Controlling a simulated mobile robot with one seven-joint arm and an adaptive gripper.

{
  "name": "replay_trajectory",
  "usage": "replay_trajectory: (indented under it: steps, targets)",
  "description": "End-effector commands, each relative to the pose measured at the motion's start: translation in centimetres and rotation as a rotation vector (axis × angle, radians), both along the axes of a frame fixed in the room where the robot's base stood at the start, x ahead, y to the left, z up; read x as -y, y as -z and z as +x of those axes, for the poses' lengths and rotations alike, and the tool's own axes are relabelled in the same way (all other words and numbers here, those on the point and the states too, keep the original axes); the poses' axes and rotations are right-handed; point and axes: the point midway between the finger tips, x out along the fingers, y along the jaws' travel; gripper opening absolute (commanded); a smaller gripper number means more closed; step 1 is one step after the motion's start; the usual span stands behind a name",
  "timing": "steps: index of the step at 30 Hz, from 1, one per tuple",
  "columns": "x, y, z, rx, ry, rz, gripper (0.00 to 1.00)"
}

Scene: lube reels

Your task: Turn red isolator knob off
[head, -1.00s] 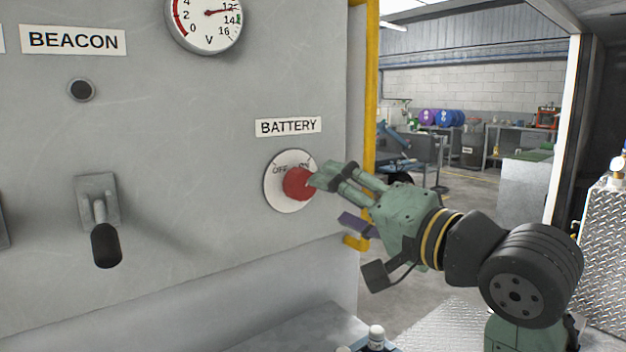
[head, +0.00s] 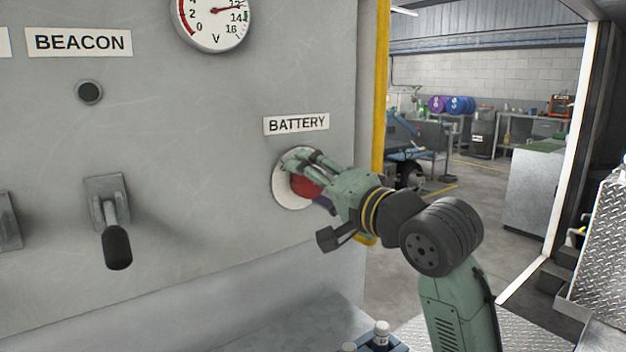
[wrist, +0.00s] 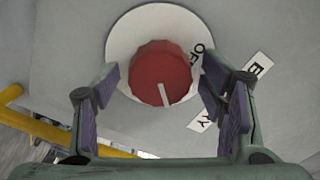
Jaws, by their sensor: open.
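The red isolator knob (head: 304,188) sits on a round white plate (head: 286,196) under the BATTERY label (head: 297,124). My gripper (head: 310,178) is at the knob, its fingers partly covering it in the head view. In the wrist view, the knob (wrist: 160,70) appears between the two open fingers (wrist: 160,97), with a visible gap on each side. The white line on the knob points down in that view, away from the OFF lettering at upper right. The ON lettering is not visible now. Whether the fingers touch the knob cannot be told.
A lever switch (head: 112,220) and the BEACON button (head: 89,92) are on the grey panel to the left, below a voltmeter (head: 212,18). A yellow rail (head: 381,90) edges the panel on the right. A bottle (head: 381,334) stands below.

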Motion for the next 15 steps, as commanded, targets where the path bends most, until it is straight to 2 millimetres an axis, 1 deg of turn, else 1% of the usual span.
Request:
replay_trajectory:
  steps: [6, 15]
  targets:
    - [-0.02, 0.01, 0.04, 0.000, 0.000, 0.000, 0.65]
    - [-0.01, 0.00, 0.02, 0.001, 0.000, 0.001, 0.46]
